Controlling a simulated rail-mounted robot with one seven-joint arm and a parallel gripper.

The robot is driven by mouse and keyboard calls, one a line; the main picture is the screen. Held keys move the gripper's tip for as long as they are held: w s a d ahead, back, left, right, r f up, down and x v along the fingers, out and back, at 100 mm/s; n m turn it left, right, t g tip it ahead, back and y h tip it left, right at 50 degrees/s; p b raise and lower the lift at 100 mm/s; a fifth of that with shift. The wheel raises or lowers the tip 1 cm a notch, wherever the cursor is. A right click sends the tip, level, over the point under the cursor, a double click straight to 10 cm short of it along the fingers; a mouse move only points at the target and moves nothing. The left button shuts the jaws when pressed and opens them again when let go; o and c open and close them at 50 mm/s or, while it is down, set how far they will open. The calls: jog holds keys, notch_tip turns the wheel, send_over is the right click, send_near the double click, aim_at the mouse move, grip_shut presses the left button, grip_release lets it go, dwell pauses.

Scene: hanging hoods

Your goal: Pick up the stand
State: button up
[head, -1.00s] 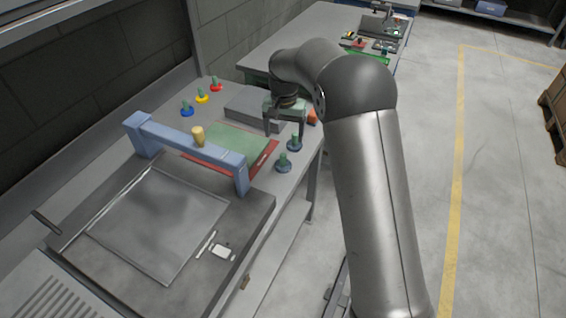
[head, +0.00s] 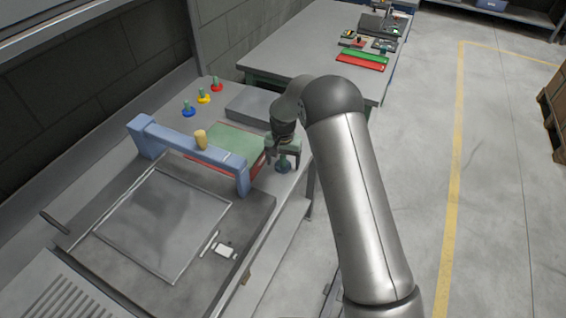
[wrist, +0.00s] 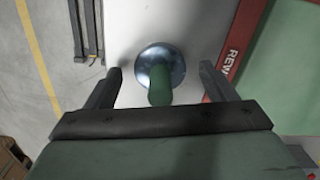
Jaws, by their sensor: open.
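A stand with a round dark-blue base and a green post (head: 283,165) is on the right edge of the grey bench. In the wrist view the stand (wrist: 158,65) shows from above, its post between my two fingers with clear gaps on both sides. My gripper (head: 282,158) is open, points down over this stand, and holds nothing. Three similar stands with blue (head: 188,108), yellow (head: 204,97) and red (head: 217,86) bases are at the back left of the bench.
A blue bridge-shaped bar (head: 185,146) with a yellow knob (head: 201,139) spans left of my gripper. A green mat on a red sheet (head: 236,140) and a grey block (head: 250,106) are close by. A dark panel (head: 165,222) fills the front. Open floor is right.

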jog(key=c, duration=1.3)
